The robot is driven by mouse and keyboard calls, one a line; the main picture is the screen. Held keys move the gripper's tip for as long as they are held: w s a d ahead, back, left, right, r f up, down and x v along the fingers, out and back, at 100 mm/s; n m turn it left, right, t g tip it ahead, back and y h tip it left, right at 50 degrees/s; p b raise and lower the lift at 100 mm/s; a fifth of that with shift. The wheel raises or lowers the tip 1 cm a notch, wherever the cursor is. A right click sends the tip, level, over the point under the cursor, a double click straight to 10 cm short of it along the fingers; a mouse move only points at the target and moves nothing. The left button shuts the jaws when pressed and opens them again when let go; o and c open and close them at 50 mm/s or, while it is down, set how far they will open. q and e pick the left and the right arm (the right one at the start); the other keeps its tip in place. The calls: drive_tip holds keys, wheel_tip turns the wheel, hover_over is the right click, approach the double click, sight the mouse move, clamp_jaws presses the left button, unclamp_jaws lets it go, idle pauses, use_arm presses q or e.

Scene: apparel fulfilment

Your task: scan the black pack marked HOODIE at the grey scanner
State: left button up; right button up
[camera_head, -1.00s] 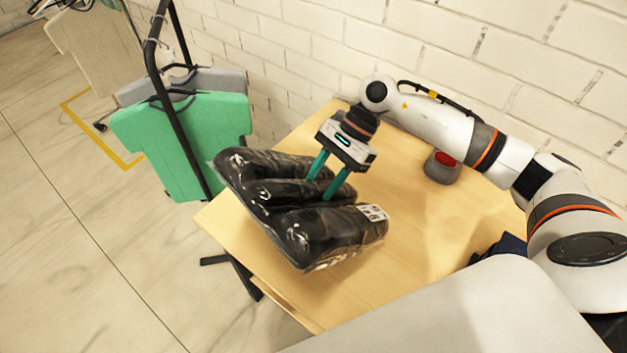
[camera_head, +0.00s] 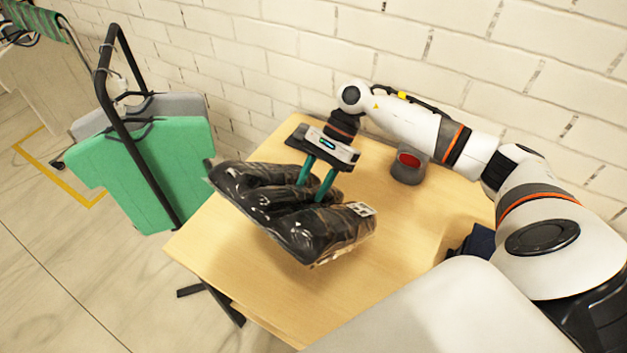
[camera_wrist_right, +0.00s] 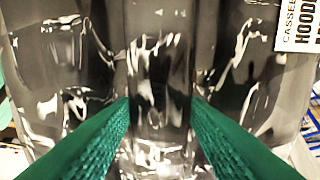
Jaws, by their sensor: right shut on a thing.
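The black pack (camera_head: 290,212) is glossy plastic wrap around dark folded cloth, with a white label at its right end. My right gripper (camera_head: 314,192) is shut on the pack's middle fold from above and holds it tilted at the table's left part. In the right wrist view, the green fingers grip the shiny pack (camera_wrist_right: 160,60), and part of its HOODIE label (camera_wrist_right: 300,25) shows at the top right. The grey scanner (camera_head: 408,168) with a red window stands on the table, right of the pack and beyond it. My left gripper is not in view.
The wooden table (camera_head: 390,245) is mostly bare around the pack. A black rack with a green shirt (camera_head: 150,170) and a grey one stands left of the table. A white brick wall (camera_head: 300,60) is behind.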

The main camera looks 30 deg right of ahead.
sight(283, 196)
drive_tip(key=s+a+r+p, duration=0.1)
drive_tip(key=a+r, duration=0.1)
drive_tip(key=s+a+r+p, duration=0.1)
drive_tip(key=a+r, duration=0.2)
drive_tip(key=s+a+r+p, duration=0.1)
drive_tip(key=s+a+r, duration=0.1)
drive_tip(key=a, duration=0.1)
drive_tip(key=shift+s+r, duration=0.1)
drive_tip(key=shift+r, duration=0.25)
drive_tip(key=shift+s+a+r, duration=0.1)
drive_tip(key=shift+a, duration=0.15)
